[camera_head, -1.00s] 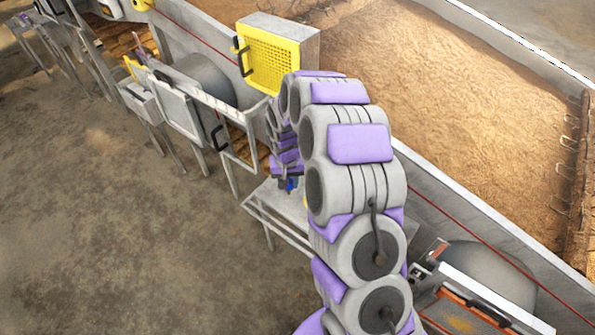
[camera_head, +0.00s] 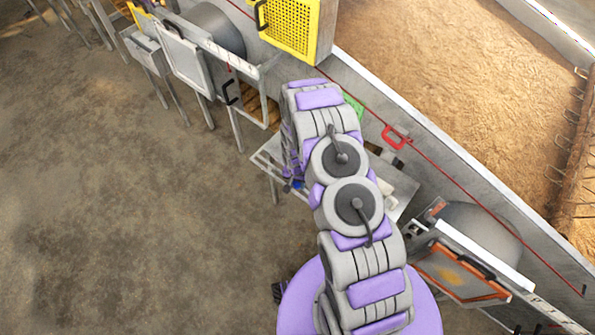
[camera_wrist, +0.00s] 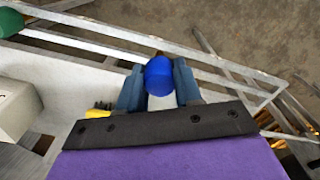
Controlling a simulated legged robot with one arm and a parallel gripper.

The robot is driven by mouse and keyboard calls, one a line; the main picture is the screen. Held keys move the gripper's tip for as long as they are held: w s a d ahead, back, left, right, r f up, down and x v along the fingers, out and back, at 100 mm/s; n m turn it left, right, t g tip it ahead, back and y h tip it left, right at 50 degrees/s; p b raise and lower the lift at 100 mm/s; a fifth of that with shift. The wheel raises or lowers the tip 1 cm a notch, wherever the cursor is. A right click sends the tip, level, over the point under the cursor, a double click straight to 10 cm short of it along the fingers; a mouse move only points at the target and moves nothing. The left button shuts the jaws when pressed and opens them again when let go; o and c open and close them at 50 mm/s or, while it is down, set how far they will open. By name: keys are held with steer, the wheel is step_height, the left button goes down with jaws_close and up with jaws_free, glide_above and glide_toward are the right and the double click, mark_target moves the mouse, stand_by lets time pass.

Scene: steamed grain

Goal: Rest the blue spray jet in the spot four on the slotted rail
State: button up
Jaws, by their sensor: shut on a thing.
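The blue spray jet (camera_wrist: 158,75) is between the two fingers of my gripper (camera_wrist: 158,88) in the wrist view. The gripper is shut on it. In the head view a small patch of blue (camera_head: 297,184) shows beside my arm's far end; my arm hides most of the gripper. A pale metal rail frame (camera_wrist: 92,46) with long gaps runs along the table edge, beyond and around the jet in the wrist view. I cannot tell whether this is the slotted rail, and no numbered spots can be made out. I cannot tell whether the jet touches the frame.
A pale table (camera_head: 402,203) lies partly behind my arm, with a red-handled item (camera_head: 395,136) and a green item (camera_head: 353,106) behind it. A green round thing (camera_wrist: 10,22) and a pale block (camera_wrist: 16,108) are at left in the wrist view. Open floor lies left.

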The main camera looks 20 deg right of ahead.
steer(key=d, duration=0.1)
steer(key=d+f, duration=0.1)
steer(key=shift+d, duration=0.35)
steer(key=shift+a+f+b, duration=0.6)
steer(key=shift+a+f, duration=0.2)
steer(key=shift+a, duration=0.25)
steer(key=shift+f, duration=0.25)
steer(key=shift+d+f, duration=0.35)
steer(key=shift+f, duration=0.5)
steer(key=o, duration=1.1)
steer(key=shift+d, duration=0.2)
